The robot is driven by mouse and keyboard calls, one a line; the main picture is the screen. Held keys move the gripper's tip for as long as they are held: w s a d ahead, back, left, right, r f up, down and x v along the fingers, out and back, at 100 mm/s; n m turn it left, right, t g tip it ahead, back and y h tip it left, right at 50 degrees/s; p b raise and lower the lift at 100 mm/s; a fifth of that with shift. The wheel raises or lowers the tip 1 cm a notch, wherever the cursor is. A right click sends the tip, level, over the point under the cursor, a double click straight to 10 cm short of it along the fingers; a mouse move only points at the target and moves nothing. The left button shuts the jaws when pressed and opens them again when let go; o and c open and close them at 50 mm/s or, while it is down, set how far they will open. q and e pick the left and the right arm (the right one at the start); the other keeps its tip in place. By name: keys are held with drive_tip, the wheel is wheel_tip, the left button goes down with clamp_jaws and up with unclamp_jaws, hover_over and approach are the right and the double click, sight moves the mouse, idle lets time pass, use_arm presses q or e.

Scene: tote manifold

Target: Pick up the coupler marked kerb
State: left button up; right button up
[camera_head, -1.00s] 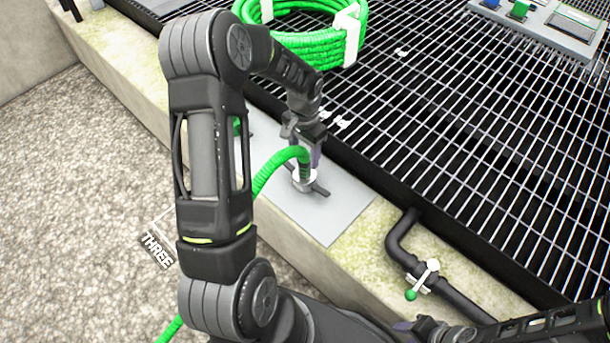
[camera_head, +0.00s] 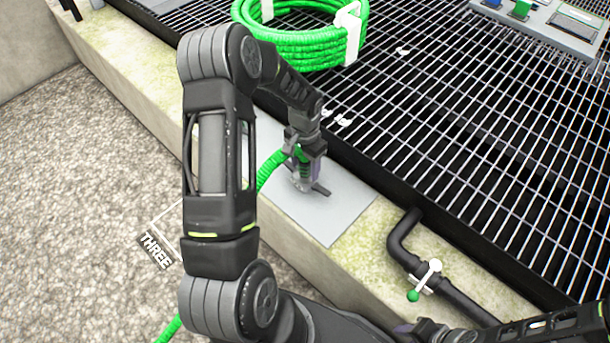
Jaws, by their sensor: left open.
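A coupler (camera_head: 319,190) on the end of a green hose (camera_head: 271,165) stands on a grey plate (camera_head: 335,222) on the concrete kerb. Only its dark lower handle end shows clearly; my left gripper hides most of it. My left gripper (camera_head: 303,180) points down over the coupler, open, with its fingers around or beside it; I cannot tell whether they touch. No kerb marking is readable on the coupler. My right gripper is not clearly visible; part of an arm shows at the bottom right.
A coiled green hose (camera_head: 305,45) with white straps lies on the black grating (camera_head: 470,130). A black pipe (camera_head: 408,245) with a green-tipped valve (camera_head: 422,280) stands right of the plate. A control panel (camera_head: 540,22) is at the top right. Gravel (camera_head: 80,240) marked THREE lies left.

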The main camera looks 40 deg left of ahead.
use_arm(q)
drive_tip(key=shift+c, duration=0.3)
clamp_jaws()
idle(0.6)
drive_tip(key=shift+r, duration=0.1)
